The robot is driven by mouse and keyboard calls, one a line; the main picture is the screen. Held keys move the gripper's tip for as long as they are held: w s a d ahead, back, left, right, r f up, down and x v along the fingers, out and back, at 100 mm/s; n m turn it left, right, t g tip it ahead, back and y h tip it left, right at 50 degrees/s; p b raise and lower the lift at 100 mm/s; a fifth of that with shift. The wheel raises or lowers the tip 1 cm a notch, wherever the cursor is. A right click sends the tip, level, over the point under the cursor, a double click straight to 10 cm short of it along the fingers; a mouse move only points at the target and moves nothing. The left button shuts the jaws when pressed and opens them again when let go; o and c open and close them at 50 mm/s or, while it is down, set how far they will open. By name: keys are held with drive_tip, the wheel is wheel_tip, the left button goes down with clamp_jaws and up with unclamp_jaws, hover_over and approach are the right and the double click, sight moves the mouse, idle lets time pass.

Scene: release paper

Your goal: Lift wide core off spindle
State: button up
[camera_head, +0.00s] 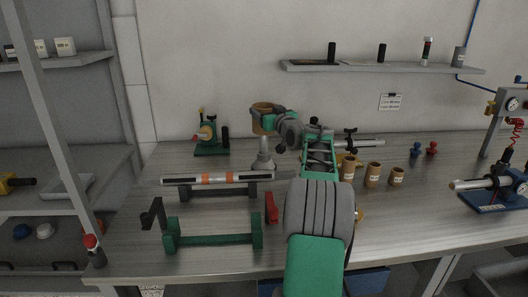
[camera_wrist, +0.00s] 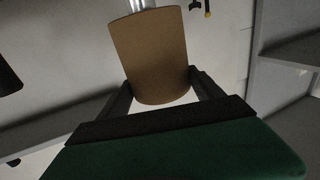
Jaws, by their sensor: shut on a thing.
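The wide core (camera_head: 262,122), a brown cardboard tube, is held upright in my gripper (camera_head: 268,112) above the back of the bench. In the wrist view the core (camera_wrist: 150,50) sits between the two dark fingers of my gripper (camera_wrist: 160,88), which are shut on its sides. The spindle (camera_head: 263,158), a grey cone-shaped post on a round base, stands directly below the core. A shiny metal rod (camera_wrist: 143,4) shows at the core's far end in the wrist view. I cannot tell whether the spindle's tip is still inside the core.
Several smaller brown cores (camera_head: 372,175) stand right of my arm. A striped roller (camera_head: 217,178) on a cradle and a green stand (camera_head: 213,241) are at front left. A green device (camera_head: 210,140) stands at the back left. A wall shelf (camera_head: 385,67) hangs above.

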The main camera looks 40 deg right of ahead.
drive_tip(key=shift+r+p, duration=1.55)
drive_tip(key=shift+r, duration=1.25)
